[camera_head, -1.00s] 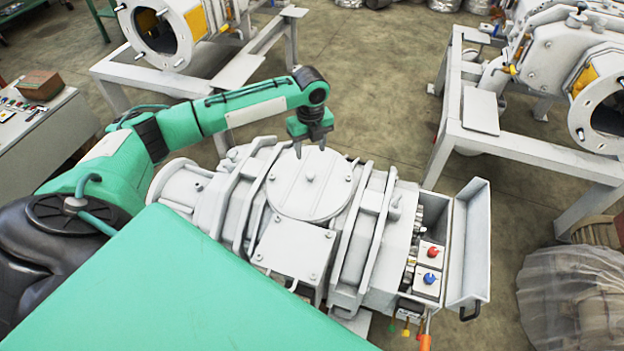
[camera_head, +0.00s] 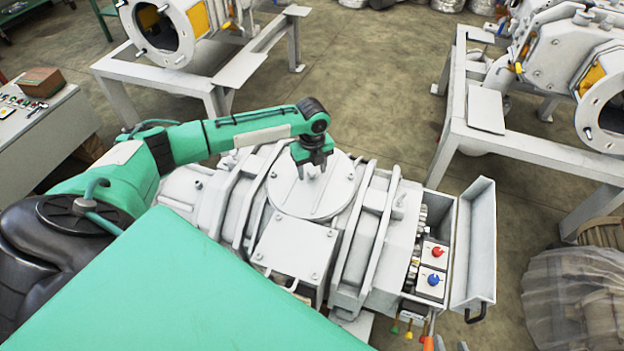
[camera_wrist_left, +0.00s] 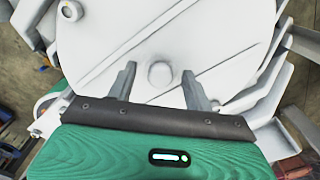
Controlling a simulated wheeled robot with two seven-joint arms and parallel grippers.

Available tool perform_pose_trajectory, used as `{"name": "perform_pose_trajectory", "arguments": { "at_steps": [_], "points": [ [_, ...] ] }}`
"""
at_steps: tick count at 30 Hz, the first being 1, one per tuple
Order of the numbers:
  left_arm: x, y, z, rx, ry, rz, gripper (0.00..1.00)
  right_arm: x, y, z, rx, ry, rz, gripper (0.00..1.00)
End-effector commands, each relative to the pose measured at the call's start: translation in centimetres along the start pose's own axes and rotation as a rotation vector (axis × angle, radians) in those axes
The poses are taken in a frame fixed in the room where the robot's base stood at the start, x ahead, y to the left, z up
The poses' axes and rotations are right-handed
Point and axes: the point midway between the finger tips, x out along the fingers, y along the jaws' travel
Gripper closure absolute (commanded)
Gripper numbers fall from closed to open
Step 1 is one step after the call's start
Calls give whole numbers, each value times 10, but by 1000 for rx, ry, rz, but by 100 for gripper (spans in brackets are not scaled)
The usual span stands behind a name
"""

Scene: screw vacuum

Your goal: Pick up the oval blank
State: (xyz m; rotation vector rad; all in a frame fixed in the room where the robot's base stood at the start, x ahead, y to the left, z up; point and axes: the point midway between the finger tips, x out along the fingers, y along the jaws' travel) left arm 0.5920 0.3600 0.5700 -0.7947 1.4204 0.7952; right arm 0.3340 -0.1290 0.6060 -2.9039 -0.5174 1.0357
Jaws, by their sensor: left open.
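The oval blank (camera_head: 322,202) looks like a pale grey round plate with a few small bolts near its edge and a raised knob at its middle. It lies flat on top of the grey machine. My left gripper (camera_head: 312,175) points down over the middle of the plate, its fingers apart and empty. In the left wrist view, the central knob (camera_wrist_left: 160,74) of the plate appears between the two open fingertips (camera_wrist_left: 158,67). Whether the fingers touch the plate is unclear. The knob is largely hidden by the gripper in the head view. My right gripper is not in view.
The grey machine (camera_head: 383,245) has raised ribs beside the plate. An open control box with red and blue knobs (camera_head: 434,265) and an opened lid (camera_head: 478,250) are at its right. Similar machines on frames stand behind, with clear floor (camera_head: 370,85) between.

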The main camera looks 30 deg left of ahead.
Motion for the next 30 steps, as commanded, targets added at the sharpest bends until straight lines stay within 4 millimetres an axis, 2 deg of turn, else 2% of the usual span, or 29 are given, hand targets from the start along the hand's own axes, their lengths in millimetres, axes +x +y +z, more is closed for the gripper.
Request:
{"name": "perform_pose_trajectory", "arguments": {
  "at_steps": [2, 3, 9, 11, 23, 26, 30],
  "points": [
    [0, 0, 0, 0, 0, 0, 48, 0, 0, 0, 0, -1, 0, 64],
    [0, 0, 0, 0, 0, 0, 52, 0, 0, 0, 0, -1, 0, 64],
    [0, 0, 0, 0, 0, 0, 91, 0, 0, 0, 0, -1, 0, 64],
    [-1, 0, 0, 0, 0, 0, 100, 0, 0, 0, 0, -1, 0, 64],
    [-7, -1, 1, -1, -1, -2, 100, -1, 1, 0, -1, -9, 2, 64],
    [-15, -1, 1, -1, -2, -2, 100, -3, 2, 2, -1, -34, 7, 64],
    [-36, -1, 1, -1, -2, -4, 100, -10, 11, 2, 1, -88, 31, 64]
  ]
}}
